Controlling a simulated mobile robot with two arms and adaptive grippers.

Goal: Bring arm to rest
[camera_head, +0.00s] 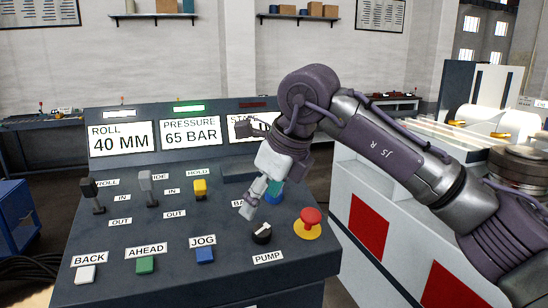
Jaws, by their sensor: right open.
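My right arm comes in from the right across the control panel (110,240). Its gripper (248,210) is open and empty, pointing down over the right part of the panel. It is just above and left of the black pump knob (261,233), and I cannot tell whether it touches the panel. It partly hides a blue-green control (274,192) and a label behind it. My arm also covers part of the third display (240,128). My left gripper is not in view.
A red mushroom button (311,216) stands right of the knob. Levers (147,188) stand on the left, with a yellow-topped control (200,189) beside them. White, green and blue buttons (204,255) line the front. A white machine with red panels (368,226) stands at right.

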